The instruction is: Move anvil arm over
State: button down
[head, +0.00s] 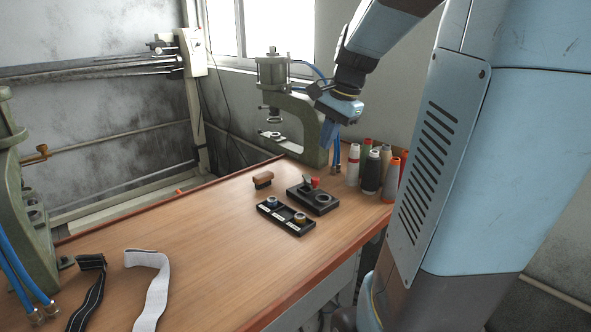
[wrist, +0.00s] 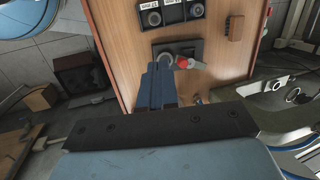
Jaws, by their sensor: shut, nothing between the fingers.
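A green pneumatic press (head: 312,120) stands at the back of the wooden bench. Its lower arm (head: 272,135) reaches left under the ram (head: 273,115) and carries a small round piece at its end. In the wrist view the green press arm (wrist: 270,112) lies at the right, with a round piece near its end. Which part swings as the anvil arm I cannot tell for sure. My gripper (head: 330,138) is shut and empty, pointing down beside the press's upright, to the right of its lower arm. Its blue fingers (wrist: 158,84) lie together in the wrist view.
A black block (head: 313,200) with a ring and red knob, a parts tray (head: 286,218) and a brush (head: 263,180) lie mid-bench. Thread spools (head: 372,170) stand close right of my gripper. A second press (head: 18,220) and straps (head: 150,285) are left.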

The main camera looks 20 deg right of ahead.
jog(key=w+d+f+m+y, duration=0.1)
jog(key=w+d+f+m, duration=0.25)
jog(key=d, duration=0.35)
jog(key=w+d+f+m+y, duration=0.1)
jog(key=w+d+f+m, duration=0.25)
jog(key=d+m, duration=0.2)
jog(key=shift+g, duration=0.4)
jog(key=x, duration=0.3)
jog(key=w+x, duration=0.1)
jog(key=x, duration=0.2)
jog(key=a+x, duration=0.1)
jog(key=x, duration=0.3)
jog(key=shift+w+r, duration=0.25)
jog(key=shift+w, duration=0.05)
jog(key=shift+w+a, duration=0.3)
jog(key=shift+a, duration=0.35)
jog(key=shift+d, duration=0.15)
